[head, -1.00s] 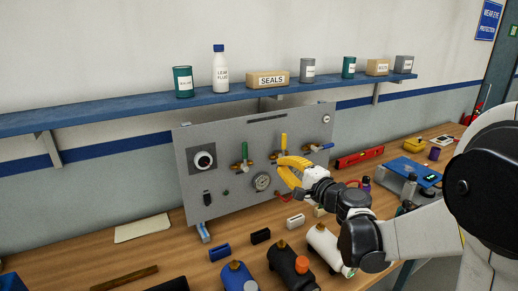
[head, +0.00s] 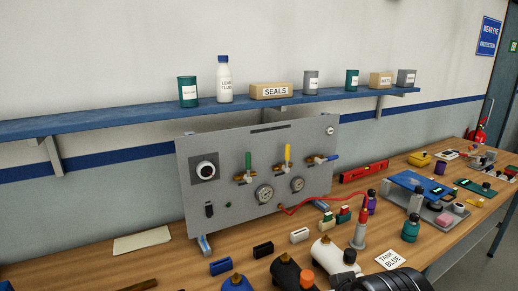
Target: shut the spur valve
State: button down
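A grey upright panel (head: 228,218) on the bench carries three valves with lever handles. The green lever (head: 248,160) on the left and the yellow lever (head: 287,153) in the middle both stand upright. The blue lever (head: 327,158) on the right lies nearly level, slightly tilted. No readable label shows which one is the spur valve. Two round gauges, one at the left (head: 264,193) and one at the right (head: 297,184), sit below the valves.
Bottles and cylinders, including a white cylinder (head: 325,254), crowd the bench's front. A red hose (head: 322,197) runs from the panel to a red-topped grey cylinder (head: 359,235). A blue shelf (head: 130,119) with containers hangs above. A paper sheet (head: 142,240) lies left of the panel.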

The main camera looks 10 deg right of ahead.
aim_at(329, 159)
jog(key=i+l, duration=0.2)
jog(key=l, duration=0.15)
jog(key=i+l, duration=0.15)
jog(key=l, duration=0.15)
jog(key=i+l, duration=0.2)
jog(key=l, duration=0.15)
jog(key=i+l, duration=0.2)
jog(key=l, duration=0.15)
